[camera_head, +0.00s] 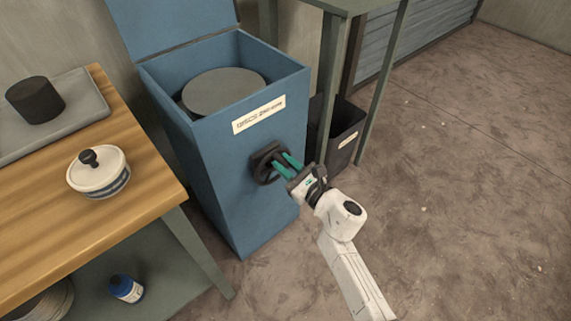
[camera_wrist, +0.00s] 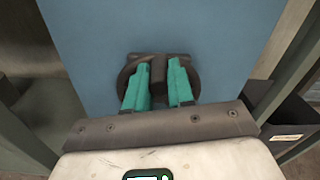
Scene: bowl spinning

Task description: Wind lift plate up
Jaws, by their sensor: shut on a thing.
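The lift plate (camera_head: 224,91) is a round grey disc inside the open top of a blue cabinet (camera_head: 240,190). The disc sits a little below the cabinet's rim. A dark round knob (camera_head: 264,164) is on the cabinet's front face, below a white label. My gripper (camera_head: 279,163) has teal fingers and reaches the knob from the front right. In the wrist view the fingers are on both sides of the knob's raised grip bar (camera_wrist: 158,72), and my gripper (camera_wrist: 158,85) is shut on it. The fingers hide part of the knob.
A wooden table (camera_head: 150,180) at left holds a lidded white pot (camera_head: 98,171) and a grey tray (camera_head: 85,118) with a dark cylinder (camera_head: 35,99). A blue bottle (camera_head: 126,289) is on the lower shelf. A black bin (camera_head: 345,135) stands right of the cabinet. The floor at right is clear.

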